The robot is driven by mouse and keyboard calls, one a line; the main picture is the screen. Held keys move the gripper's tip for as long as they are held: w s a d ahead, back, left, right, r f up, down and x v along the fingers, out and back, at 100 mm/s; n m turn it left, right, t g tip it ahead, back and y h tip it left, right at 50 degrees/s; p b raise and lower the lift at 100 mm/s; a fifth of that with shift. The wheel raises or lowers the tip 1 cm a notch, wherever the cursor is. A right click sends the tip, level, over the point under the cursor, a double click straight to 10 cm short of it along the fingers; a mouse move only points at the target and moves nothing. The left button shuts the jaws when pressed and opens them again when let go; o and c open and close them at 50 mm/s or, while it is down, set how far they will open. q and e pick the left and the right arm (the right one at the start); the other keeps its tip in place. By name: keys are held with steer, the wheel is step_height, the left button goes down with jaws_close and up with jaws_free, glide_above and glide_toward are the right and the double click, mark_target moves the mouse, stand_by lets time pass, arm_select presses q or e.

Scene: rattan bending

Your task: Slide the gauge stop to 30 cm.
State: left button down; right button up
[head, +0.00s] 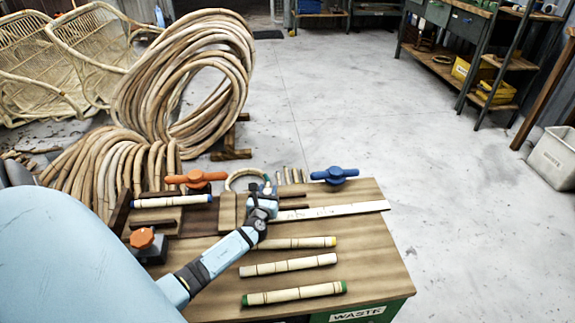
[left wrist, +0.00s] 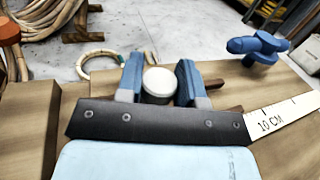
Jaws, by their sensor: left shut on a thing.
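My left gripper (head: 264,196) is over the back part of the wooden bench, at the left end of the white ruler (head: 335,210). In the left wrist view its blue fingers (left wrist: 160,76) stand on either side of a round, pale-topped knob (left wrist: 160,84), and it is shut on this knob, which I take for the gauge stop's. The stop's body is hidden by the gripper. The ruler also shows in the left wrist view (left wrist: 283,112), with a "10 CM" mark right of the gripper. My right gripper is not in view.
An orange clamp handle (head: 196,179) and a blue one (head: 334,175) stand along the bench's back edge. A rattan ring (head: 246,174) lies behind the gripper. Several cut rattan pieces (head: 288,265) lie in front. The ruler right of the gripper looks clear.

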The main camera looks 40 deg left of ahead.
arm_select(q)
steer(key=shift+s+a, duration=0.9)
steer(key=shift+s, duration=0.2)
steer(key=c, duration=0.8)
jaws_free()
steer(key=shift+o, duration=0.2)
steer(key=p+v, duration=0.3)
steer(key=v, duration=0.9)
steer(key=shift+s+d, duration=0.55)
steer(key=shift+s, duration=0.15)
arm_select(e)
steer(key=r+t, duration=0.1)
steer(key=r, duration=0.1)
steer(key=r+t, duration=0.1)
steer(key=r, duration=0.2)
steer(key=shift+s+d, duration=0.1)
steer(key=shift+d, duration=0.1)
